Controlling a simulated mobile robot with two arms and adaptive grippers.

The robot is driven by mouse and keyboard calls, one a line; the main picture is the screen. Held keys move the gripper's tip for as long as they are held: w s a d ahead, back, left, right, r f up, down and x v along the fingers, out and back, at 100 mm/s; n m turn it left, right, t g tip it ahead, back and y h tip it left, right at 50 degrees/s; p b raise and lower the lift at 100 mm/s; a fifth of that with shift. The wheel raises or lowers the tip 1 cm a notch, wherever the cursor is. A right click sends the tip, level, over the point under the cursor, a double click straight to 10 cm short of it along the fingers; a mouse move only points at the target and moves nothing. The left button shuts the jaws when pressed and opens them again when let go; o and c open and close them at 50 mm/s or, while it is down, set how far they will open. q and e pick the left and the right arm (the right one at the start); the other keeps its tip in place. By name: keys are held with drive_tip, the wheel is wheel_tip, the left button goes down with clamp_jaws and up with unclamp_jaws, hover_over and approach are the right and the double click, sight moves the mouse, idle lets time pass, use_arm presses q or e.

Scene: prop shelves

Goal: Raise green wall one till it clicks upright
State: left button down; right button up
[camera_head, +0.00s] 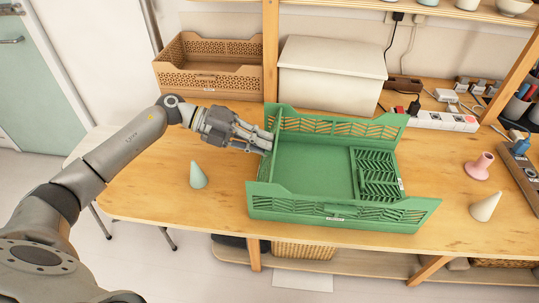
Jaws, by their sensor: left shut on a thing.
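The green folding crate (318,180) stands on the wooden table. Its back wall (345,127) and its front wall (330,207) stand up. A slatted right wall panel (378,178) lies folded down on the crate floor. My left gripper (268,143) is at the crate's left side near the back corner, shut on the edge of the left green wall (265,167). The fingers hide part of this wall, and its exact tilt is hard to tell. I cannot read which wall is marked one. My right gripper is not in view.
A mint cone (198,176) stands left of the crate. A cream cone (484,207) and a pink piece (479,167) stand to the right. Behind are a tan crate (209,66), a white bin (331,75), a power strip (436,120) and a wooden shelf post (270,50).

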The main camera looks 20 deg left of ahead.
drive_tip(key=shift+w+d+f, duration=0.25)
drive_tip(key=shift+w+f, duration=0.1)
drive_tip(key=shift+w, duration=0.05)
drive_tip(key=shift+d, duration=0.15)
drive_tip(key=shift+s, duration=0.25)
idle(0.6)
